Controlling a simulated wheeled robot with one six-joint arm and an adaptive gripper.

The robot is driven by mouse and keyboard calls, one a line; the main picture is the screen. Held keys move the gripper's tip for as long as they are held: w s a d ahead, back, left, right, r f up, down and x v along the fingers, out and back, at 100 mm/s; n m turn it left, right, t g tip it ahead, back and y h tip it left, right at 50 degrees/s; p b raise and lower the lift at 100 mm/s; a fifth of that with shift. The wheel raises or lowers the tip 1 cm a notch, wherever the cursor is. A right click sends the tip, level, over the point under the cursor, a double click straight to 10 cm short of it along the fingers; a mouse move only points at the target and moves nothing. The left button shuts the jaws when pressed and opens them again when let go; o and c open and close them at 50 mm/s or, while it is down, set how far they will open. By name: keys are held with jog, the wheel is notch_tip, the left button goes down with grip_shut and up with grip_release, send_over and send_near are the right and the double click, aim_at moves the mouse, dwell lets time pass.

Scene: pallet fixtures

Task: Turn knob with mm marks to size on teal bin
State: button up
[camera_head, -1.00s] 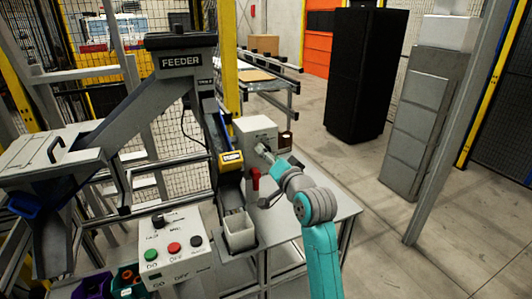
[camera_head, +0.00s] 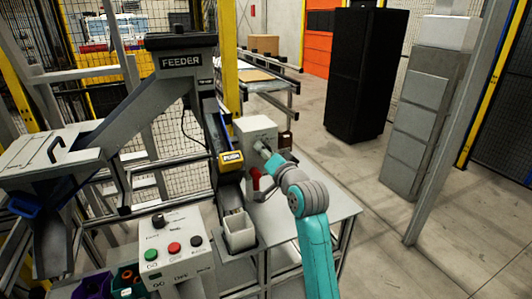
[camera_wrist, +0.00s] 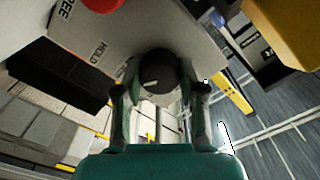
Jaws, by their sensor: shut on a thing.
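In the wrist view a round black knob (camera_wrist: 157,72) with a pale pointer line stands out from a light grey panel (camera_wrist: 186,38). My gripper (camera_wrist: 159,90) is shut on the knob, one finger on each side. In the head view my gripper (camera_head: 264,150) is at the front of a pale grey box (camera_head: 254,130) on the table, and it hides the knob. A dark teal bin (camera_head: 119,289) with orange-brown parts is cut off at the lower left; its size marking is not readable.
A red handle (camera_head: 255,179) is just below my gripper. A white cup-like container (camera_head: 239,240) stands under the feeder chute (camera_head: 230,190). A control box (camera_head: 178,262) with buttons and a purple bin (camera_head: 92,287) are at the lower left.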

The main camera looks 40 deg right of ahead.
jog(key=n, duration=1.1)
jog(key=shift+n, duration=0.3)
dwell(0.5)
jog(key=o, duration=1.1)
jog(key=shift+o, duration=0.2)
jog(key=shift+s, duration=0.15)
jog(key=v, duration=1.1)
jog(key=shift+s, duration=0.35)
